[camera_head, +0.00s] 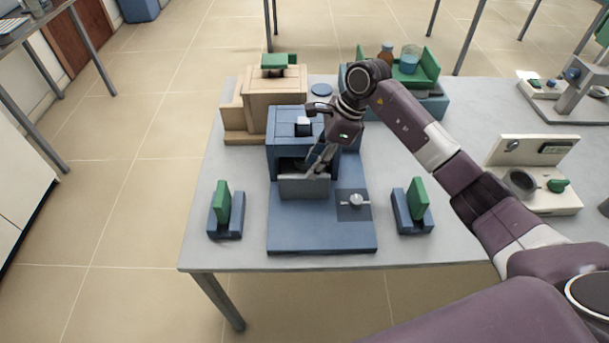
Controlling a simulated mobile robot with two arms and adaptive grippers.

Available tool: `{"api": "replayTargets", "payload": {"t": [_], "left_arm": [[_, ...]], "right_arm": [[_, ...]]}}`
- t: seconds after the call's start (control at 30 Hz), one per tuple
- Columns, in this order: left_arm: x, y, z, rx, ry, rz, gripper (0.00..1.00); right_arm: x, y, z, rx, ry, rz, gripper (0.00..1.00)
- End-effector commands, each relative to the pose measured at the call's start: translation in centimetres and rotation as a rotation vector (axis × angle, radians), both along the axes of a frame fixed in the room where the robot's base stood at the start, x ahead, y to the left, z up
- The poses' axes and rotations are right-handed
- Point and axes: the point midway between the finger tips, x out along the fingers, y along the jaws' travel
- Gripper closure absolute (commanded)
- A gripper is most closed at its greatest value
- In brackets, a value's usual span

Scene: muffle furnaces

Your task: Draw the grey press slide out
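The blue press (285,145) stands in the middle of the table, with a dark opening in its front. The grey press slide (303,187) shows as an upright grey panel at this opening, above the blue base plate (320,233). My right gripper (317,169) points down in front of the opening, with its fingertips at the top edge of the grey panel. The fingertips are small and partly overlap the panel, so I cannot tell whether they grip it. My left gripper is not in view.
A knob on a dark plate (354,203) sits right of the slide. Blue holders with green pieces stand at left (225,222) and right (411,214). A wooden box (272,90) and a blue-green rack (425,74) with bottles are behind. The table's front strip is clear.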

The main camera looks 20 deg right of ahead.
Motion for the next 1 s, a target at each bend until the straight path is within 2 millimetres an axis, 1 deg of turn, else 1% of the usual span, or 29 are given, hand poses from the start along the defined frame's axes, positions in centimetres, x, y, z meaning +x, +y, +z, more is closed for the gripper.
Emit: {"api": "replayTargets", "payload": {"t": [0.03,0.1,0.2,0.33,0.5,0.7,0.73,0.9,1.0], "left_arm": [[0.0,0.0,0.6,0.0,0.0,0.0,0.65],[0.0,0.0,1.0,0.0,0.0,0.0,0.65],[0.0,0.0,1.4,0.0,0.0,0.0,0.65],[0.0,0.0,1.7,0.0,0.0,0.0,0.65],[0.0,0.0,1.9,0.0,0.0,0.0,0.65],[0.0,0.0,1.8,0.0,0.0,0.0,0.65],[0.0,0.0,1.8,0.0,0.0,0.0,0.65],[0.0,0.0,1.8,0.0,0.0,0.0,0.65],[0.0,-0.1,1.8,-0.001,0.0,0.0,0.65]], "right_arm": [[-0.1,0.5,-0.6,0.003,0.005,0.0,0.71],[0.1,1.0,-1.7,0.004,0.006,0.0,0.71],[0.2,1.6,-3.2,0.004,0.004,0.001,0.71],[0.5,2.1,-4.6,0.005,0.002,-0.001,0.71],[0.6,2.3,-5.5,0.003,-0.001,0.0,0.71],[0.6,2.4,-5.6,0.003,-0.001,0.0,0.71],[0.6,2.4,-5.6,0.004,-0.001,0.0,0.72],[0.6,2.4,-5.6,0.004,-0.001,0.0,0.91],[0.6,2.4,-5.6,0.004,-0.001,0.0,1.0]]}}
